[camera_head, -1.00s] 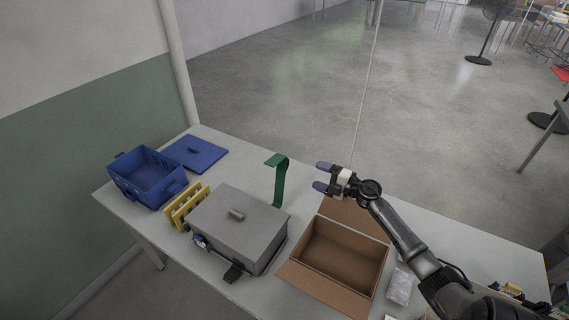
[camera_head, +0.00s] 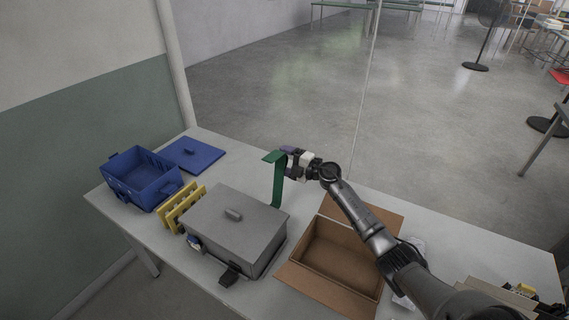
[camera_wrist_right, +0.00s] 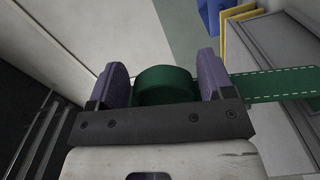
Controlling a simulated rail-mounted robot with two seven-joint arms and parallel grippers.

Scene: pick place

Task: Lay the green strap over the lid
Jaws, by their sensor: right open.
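The green strap (camera_head: 277,182) stands upright behind the grey box, its top end bent over to the left. The grey box's lid (camera_head: 236,218) is closed and has a small handle on top; the strap is not on it. My right gripper (camera_head: 287,161) is at the upper part of the strap. In the right wrist view the open fingers (camera_wrist_right: 166,84) stand on either side of the strap's curved green top (camera_wrist_right: 166,85), with small gaps. The strap's stitched end (camera_wrist_right: 285,84) reaches to the right there. My left gripper is in neither view.
A blue crate (camera_head: 119,185), its blue lid (camera_head: 194,154) and a yellow rack (camera_head: 184,210) stand left of the grey box. An open cardboard box (camera_head: 330,290) is at its right. A black latch (camera_head: 232,273) hangs at the grey box's front.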

